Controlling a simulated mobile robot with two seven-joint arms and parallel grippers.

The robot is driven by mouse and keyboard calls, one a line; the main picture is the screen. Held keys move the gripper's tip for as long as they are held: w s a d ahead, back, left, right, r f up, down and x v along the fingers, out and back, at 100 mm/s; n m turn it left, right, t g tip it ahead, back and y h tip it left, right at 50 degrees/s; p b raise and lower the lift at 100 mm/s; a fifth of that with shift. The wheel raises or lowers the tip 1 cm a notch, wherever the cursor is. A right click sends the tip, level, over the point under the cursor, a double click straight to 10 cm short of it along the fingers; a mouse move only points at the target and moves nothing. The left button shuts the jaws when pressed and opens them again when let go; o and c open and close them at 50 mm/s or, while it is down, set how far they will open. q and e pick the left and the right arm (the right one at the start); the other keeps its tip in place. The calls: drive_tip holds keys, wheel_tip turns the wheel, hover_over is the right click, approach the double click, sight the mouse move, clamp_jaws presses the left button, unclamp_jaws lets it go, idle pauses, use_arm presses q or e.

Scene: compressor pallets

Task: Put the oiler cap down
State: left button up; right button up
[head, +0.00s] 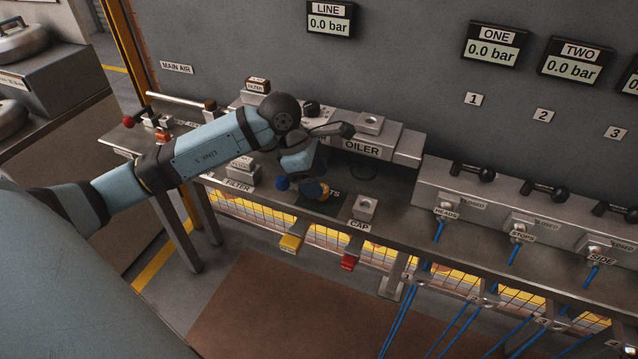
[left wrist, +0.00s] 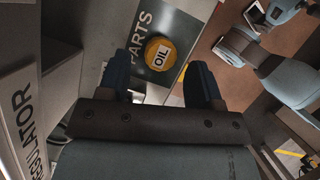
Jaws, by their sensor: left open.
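The oiler cap (left wrist: 160,54) is a round yellow cap marked OIL. In the left wrist view it is on the dark green PARTS mat (left wrist: 186,28), between the fingertips of my left gripper (left wrist: 160,75). The fingers are open, with a gap on each side of the cap. The OILER block (head: 362,147) stands behind, to the right. My right gripper does not show.
The CAP block (head: 365,208) stands right of the mat, and the FILTER block (head: 243,175) left of it. Yellow (head: 291,243) and red (head: 348,262) tags hang at the bench's front edge. Valves with black handles (head: 473,171) line the right side.

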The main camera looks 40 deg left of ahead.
use_arm(q)
drive_tip(key=v, duration=0.9)
drive_tip(key=s+d+f+n+t+h, duration=0.1)
drive_tip(key=s+d+n+t+h, duration=0.2)
drive_tip(key=d+n+h, duration=0.6)
drive_tip(key=s+d+n+t+h, duration=0.25)
drive_tip(key=d+n+h, duration=0.3)
drive_tip(key=d, duration=0.45)
drive_tip(key=s+f+n+t+y, duration=0.1)
drive_tip(key=s+f+n+y, duration=0.2)
drive_tip(key=f+n, duration=0.4)
drive_tip(key=s+f+n+t+y, duration=0.1)
drive_tip(key=s+f+n+y, duration=0.2)
drive_tip(key=n, duration=1.1)
drive_tip(key=s+f+n+t+y, duration=0.2)
drive_tip(key=s+f+n+y, duration=0.1)
drive_tip(key=f+n+y, duration=0.5)
wheel_tip(320, 180, down, 4)
drive_tip(key=shift+s+f+n+p, duration=0.15)
drive_tip(key=shift+s+n+p, duration=0.25)
drive_tip(key=shift+n, duration=0.75)
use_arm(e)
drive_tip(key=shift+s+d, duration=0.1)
